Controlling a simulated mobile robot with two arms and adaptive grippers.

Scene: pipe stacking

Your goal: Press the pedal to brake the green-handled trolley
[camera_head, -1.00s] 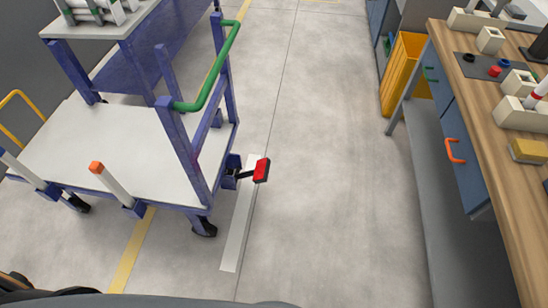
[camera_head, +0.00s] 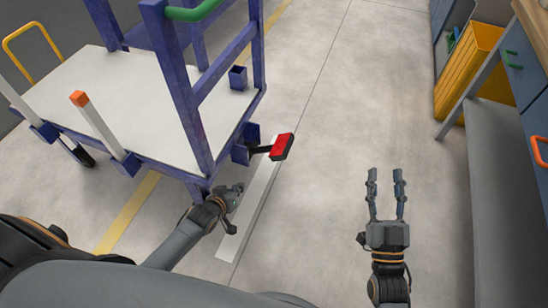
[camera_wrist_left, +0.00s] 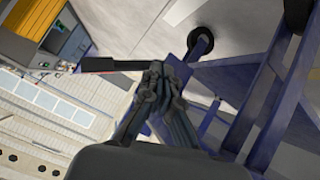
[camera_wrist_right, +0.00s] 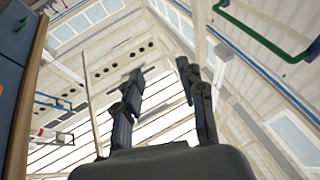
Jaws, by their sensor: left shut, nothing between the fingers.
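The blue trolley has a green handle (camera_head: 192,10) at the top, partly cut off by the frame edge. Its red pedal (camera_head: 282,147) sticks out on a black arm from a blue bracket low on the trolley's right side. My left gripper (camera_head: 238,188) is shut and empty, low beside the trolley's corner, below and left of the pedal and apart from it in the head view. In the left wrist view the pedal's dark lever (camera_wrist_left: 110,65) shows just beyond the shut fingers (camera_wrist_left: 158,70). My right gripper (camera_head: 385,172) is open and empty over the floor.
A yellow bin (camera_head: 468,75) and a workbench with blue drawers (camera_head: 530,75) stand at the right. The grey floor between is clear.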

